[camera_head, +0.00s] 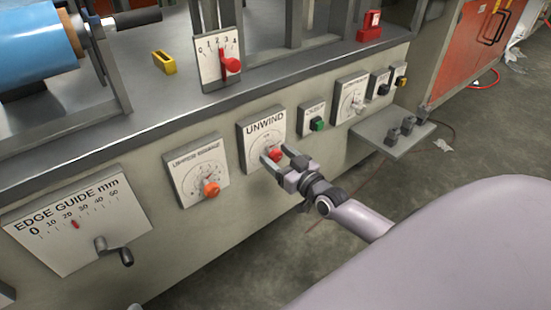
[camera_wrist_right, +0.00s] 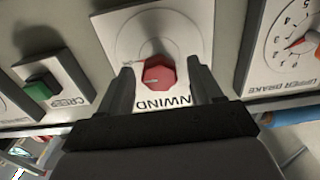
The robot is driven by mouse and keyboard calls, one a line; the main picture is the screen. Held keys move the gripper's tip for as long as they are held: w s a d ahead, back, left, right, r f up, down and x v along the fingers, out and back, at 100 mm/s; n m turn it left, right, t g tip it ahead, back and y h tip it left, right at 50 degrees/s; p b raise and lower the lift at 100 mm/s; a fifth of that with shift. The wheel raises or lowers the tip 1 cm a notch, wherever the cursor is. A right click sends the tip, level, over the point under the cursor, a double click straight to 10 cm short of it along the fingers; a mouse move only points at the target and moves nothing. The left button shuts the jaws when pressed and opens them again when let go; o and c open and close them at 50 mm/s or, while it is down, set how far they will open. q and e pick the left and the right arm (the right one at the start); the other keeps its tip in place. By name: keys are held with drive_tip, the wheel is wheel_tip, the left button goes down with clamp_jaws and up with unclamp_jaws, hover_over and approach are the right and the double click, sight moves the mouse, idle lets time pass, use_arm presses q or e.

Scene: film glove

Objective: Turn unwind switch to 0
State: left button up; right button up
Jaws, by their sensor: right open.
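The white UNWIND plate (camera_head: 250,134) is on the machine's front panel, with a round dial and a red knob (camera_head: 274,154). In the right wrist view the plate appears upside down (camera_wrist_right: 188,28), with the red faceted knob (camera_wrist_right: 159,75) near the middle. A pale mark shows on the knob, but I cannot read which number it points to. My right gripper (camera_head: 276,159) is open in front of the plate. Its two fingers lie on either side of the knob, with visible gaps between. My left gripper is not in view.
An UPPER BRAKE dial (camera_head: 199,168) with an orange knob is left of the plate. A green switch (camera_head: 317,124) is right of it. An EDGE GUIDE plate (camera_head: 75,215) with a crank is at lower left. A small shelf (camera_head: 395,140) juts out at right.

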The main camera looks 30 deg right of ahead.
drive_tip(key=shift+w, duration=0.65)
drive_tip(key=c, duration=1)
